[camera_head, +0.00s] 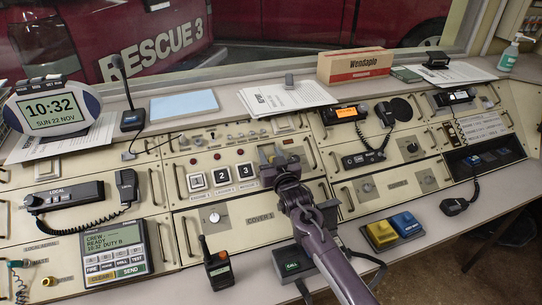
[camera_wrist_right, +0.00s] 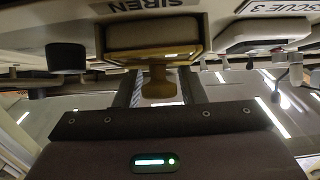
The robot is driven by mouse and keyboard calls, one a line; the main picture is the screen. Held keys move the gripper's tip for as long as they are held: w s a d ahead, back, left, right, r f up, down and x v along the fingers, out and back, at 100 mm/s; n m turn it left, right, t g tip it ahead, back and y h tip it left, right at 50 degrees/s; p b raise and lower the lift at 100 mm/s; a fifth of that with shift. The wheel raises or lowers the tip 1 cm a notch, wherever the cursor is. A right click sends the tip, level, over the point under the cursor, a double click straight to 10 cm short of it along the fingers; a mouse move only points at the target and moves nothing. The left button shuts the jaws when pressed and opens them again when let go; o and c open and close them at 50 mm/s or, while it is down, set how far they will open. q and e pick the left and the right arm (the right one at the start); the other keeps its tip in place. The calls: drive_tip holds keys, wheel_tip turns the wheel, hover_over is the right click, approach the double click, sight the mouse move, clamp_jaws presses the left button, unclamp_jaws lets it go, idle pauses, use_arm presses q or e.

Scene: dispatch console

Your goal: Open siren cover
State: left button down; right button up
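The siren cover (camera_wrist_right: 152,38) is a yellowish box-like guard with a small tab (camera_wrist_right: 157,84) pointing at the gripper. It sits beside an upside-down SIREN label (camera_wrist_right: 156,4) in the right wrist view. My right gripper (camera_wrist_right: 156,90) is open, with one finger on each side of the tab and a visible gap to each. In the head view my right gripper (camera_head: 270,155) is over the panel just right of the RESCUE 3 button and hides most of the cover. The cover appears closed over its control. My left gripper is not in view.
Square buttons 1, 2 and 3 (camera_head: 221,177) are left of the gripper. A handheld radio (camera_head: 217,265) and blue and yellow blocks (camera_head: 406,224) stand on the front ledge. A cardboard box (camera_head: 354,66) and papers (camera_head: 285,97) lie on the back shelf.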

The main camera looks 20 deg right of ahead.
drive_tip(key=shift+c, duration=0.4)
clamp_jaws()
drive_tip(key=w+r, duration=0.1)
drive_tip(key=w+b, duration=0.1)
drive_tip(key=w+r, duration=0.1)
drive_tip(key=w, duration=0.1)
drive_tip(key=shift+w+a+r, duration=0.1)
drive_tip(key=shift+r, duration=0.2)
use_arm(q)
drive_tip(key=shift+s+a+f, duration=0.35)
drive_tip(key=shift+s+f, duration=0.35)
use_arm(e)
drive_tip(key=shift+o, duration=0.4)
unclamp_jaws()
use_arm(q)
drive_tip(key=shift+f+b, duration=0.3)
drive_tip(key=shift+b, duration=0.15)
use_arm(e)
drive_tip(key=shift+s+r, duration=0.1)
drive_tip(key=shift+s, duration=3.9)
